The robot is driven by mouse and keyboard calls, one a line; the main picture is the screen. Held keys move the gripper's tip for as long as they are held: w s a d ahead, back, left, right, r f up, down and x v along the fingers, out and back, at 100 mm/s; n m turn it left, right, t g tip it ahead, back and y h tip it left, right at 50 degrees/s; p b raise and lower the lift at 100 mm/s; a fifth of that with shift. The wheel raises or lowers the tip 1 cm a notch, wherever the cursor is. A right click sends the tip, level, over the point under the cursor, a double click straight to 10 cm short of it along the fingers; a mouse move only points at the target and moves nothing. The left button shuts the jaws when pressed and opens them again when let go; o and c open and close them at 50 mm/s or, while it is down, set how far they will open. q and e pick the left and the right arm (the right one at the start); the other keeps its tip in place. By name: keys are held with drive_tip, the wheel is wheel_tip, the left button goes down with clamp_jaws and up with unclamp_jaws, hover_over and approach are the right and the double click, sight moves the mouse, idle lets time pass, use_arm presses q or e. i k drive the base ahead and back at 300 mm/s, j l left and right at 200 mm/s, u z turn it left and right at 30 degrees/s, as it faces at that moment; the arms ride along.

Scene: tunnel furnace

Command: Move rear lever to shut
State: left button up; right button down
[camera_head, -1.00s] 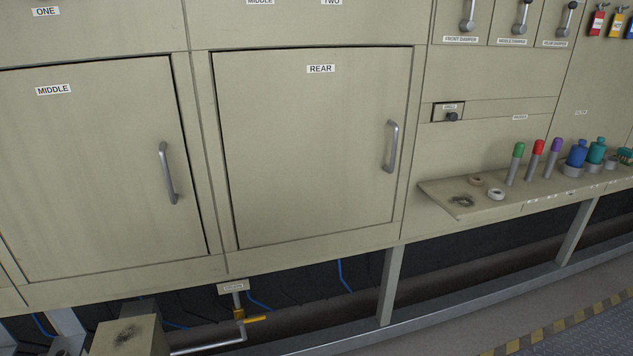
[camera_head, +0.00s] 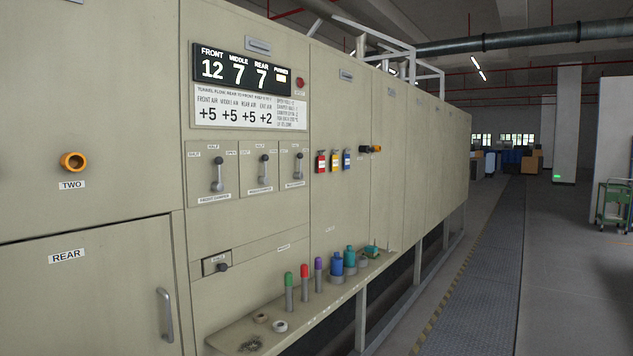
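The rear damper lever (camera_head: 298,165) is the rightmost of three levers on the beige furnace wall, below the number display. It has a dark knob at the top and a grey pivot below. It stands roughly upright; the small position labels around it are too small to read surely. The middle damper lever (camera_head: 264,170) and the front damper lever (camera_head: 218,174) stand to its left, also about upright. Neither of my grippers is in view, and nothing touches the levers.
A shelf (camera_head: 300,318) with colored markers and blue and teal bottles (camera_head: 337,263) juts out below the levers. Small red, yellow and blue extinguisher-like items (camera_head: 334,161) hang to their right. A walkway (camera_head: 480,260) runs along the furnace; a green cart (camera_head: 613,205) stands far right.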

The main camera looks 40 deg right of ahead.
sight(299, 175)
drive_tip(key=z, duration=1.1)
drive_tip(key=i+l+z, duration=0.1)
drive_tip(key=i+l, duration=0.25)
drive_tip(key=i, duration=0.2)
